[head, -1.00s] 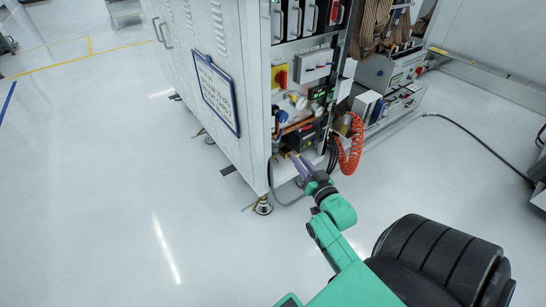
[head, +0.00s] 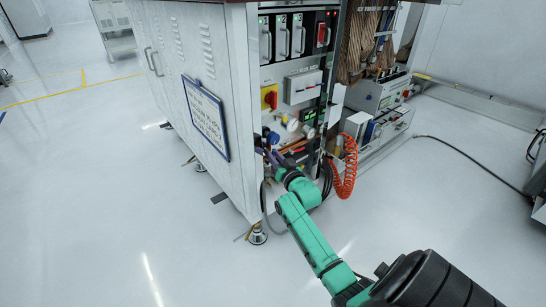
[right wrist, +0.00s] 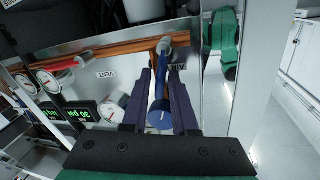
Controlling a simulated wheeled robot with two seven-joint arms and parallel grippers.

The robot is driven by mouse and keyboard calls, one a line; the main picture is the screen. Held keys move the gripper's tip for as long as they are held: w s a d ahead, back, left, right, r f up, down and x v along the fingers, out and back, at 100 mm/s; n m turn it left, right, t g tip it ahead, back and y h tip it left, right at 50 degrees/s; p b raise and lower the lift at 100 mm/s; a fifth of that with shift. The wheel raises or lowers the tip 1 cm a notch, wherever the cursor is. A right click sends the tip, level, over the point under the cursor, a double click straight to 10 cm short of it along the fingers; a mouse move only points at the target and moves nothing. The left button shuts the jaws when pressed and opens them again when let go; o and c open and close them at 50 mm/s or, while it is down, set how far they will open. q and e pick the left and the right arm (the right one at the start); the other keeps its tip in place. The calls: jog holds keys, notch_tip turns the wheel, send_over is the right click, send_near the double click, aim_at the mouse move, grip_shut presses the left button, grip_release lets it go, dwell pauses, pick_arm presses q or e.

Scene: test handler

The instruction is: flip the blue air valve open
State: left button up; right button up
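The blue air valve handle (right wrist: 160,116) lies between the two purple fingers of my right gripper (right wrist: 163,75) in the right wrist view. In the head view my right gripper (head: 272,157) reaches into the open cabinet's lower front, just below a blue round part (head: 273,137). The fingers partly hide the pipework there. My left gripper is not in view.
The white cabinet side (head: 205,105) stands close left of my right arm. An orange coiled hose (head: 347,168) hangs to the right. Gauges (right wrist: 47,80), a green display (right wrist: 79,114) and copper pipes (right wrist: 120,48) sit near the gripper. The floor in front is clear.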

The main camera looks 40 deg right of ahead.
grip_shut()
jog(key=shift+a+r+n+p, duration=0.15)
jog(key=shift+a+n+p, duration=0.3)
jog(key=shift+n, duration=0.55)
jog(key=shift+a+n+t, duration=0.1)
jog(key=shift+n+t, duration=0.2)
jog(key=shift+n, duration=0.3)
grip_release()
